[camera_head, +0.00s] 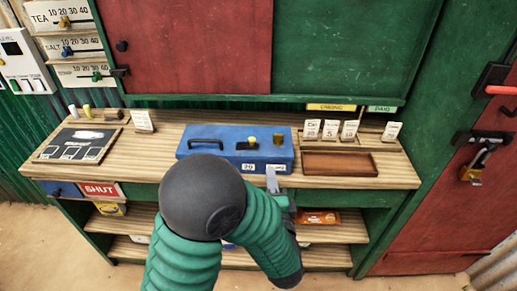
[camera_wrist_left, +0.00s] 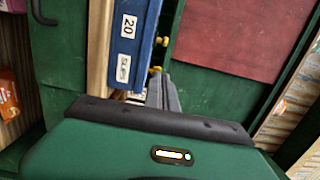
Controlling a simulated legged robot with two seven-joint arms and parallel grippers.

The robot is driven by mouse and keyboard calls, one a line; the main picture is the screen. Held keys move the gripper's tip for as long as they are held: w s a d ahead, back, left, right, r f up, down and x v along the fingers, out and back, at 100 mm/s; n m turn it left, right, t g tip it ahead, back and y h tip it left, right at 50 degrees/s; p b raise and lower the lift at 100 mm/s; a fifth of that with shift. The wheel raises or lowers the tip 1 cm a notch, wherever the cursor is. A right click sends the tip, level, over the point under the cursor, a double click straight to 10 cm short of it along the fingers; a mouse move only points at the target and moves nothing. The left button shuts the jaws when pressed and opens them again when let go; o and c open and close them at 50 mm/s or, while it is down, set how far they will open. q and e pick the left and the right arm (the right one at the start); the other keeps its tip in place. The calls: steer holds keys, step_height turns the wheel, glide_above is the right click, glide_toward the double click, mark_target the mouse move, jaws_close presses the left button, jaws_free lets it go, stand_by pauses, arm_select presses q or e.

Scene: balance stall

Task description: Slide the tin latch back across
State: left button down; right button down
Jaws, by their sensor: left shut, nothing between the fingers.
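The blue tin (camera_head: 222,147) stands on the wooden counter. Its lid carries a dark handle, a small black plate with a yellow knob (camera_head: 251,140), which looks like the latch, and a brass-coloured piece (camera_head: 279,139) near its right end. My left gripper (camera_head: 271,174) is shut and empty, just in front of the tin's right end, by its white labels. In the left wrist view, the shut fingertips (camera_wrist_left: 160,78) are beside the tin's blue edge (camera_wrist_left: 143,48), close to a yellow knob; I cannot tell if they touch. My right gripper is out of view.
A wooden tray (camera_head: 338,163) sits right of the tin, with price cards (camera_head: 330,129) behind it. A chalkboard (camera_head: 76,144) lies at the left. Red and green panels rise behind the counter.

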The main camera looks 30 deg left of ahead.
mark_target(259, 156)
arm_select(q)
steer(key=x, duration=0.4)
steer(key=s+a+x, duration=0.1)
steer(key=x, duration=0.2)
steer(key=a+x, duration=0.1)
steer(key=x, duration=0.3)
steer(key=shift+s+a+b, duration=0.1)
steer(key=shift+a+b, duration=0.2)
steer(key=shift+b, duration=0.1)
steer(key=shift+d+r, duration=0.15)
steer(key=shift+d, duration=0.15)
